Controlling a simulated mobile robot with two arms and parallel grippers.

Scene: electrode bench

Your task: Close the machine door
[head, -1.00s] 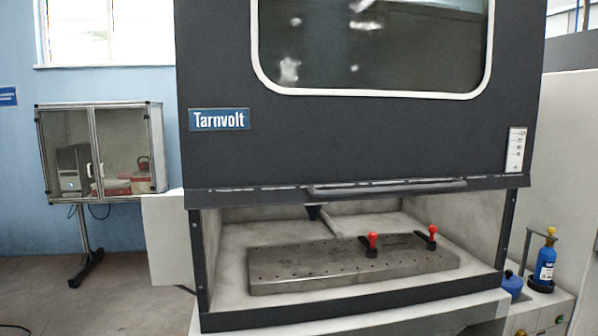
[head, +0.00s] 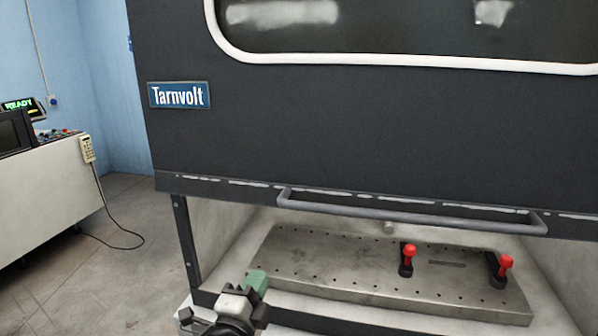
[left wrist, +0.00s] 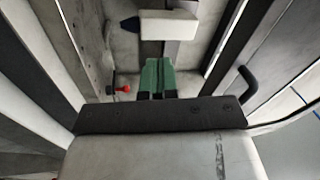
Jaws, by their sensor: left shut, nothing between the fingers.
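The machine door (head: 350,130) is a dark panel with a white-rimmed window and a Tarnvolt label. It is raised, with an open gap below its lower edge. A grey bar handle (head: 410,211) runs along that edge. My left gripper (head: 257,281), with green fingertips, is shut and empty, below and left of the handle and apart from it, in front of the opening. The shut green fingers (left wrist: 158,78) also show in the left wrist view. A dark curved bar at the right there may be the handle; I cannot tell. My right gripper is not in view.
Inside the opening lies a drilled metal plate (head: 340,265) with two red-knobbed clamps (head: 408,258). A dark post (head: 186,240) bounds the opening at left. A control desk (head: 45,190) with a hanging pendant (head: 88,149) stands far left, with clear floor between.

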